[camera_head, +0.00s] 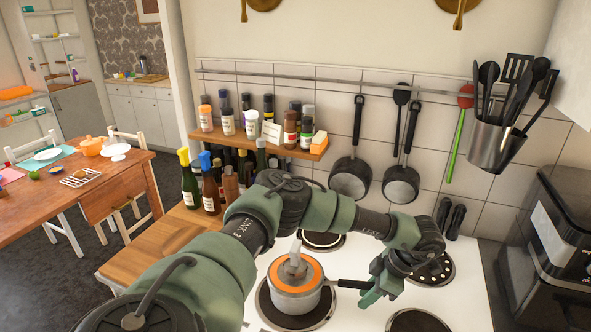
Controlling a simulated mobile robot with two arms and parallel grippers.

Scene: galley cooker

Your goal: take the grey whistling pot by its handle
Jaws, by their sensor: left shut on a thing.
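The grey whistling pot (297,297) has an orange ring on top with a grey knob or spout piece at its middle. It appears upright at the front left burner of the white cooker (455,300). Its thin black handle (346,283) points right. My left arm reaches across above the cooker and comes down on the right of the pot. My left gripper (372,289) is shut on the far end of the handle, which the fingers partly hide. I cannot tell whether the pot's base touches the burner. My right gripper is not in view.
Pans (351,177) and utensils hang on the tiled wall. A black appliance (560,230) stands at right. Other burners (433,269) look empty.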

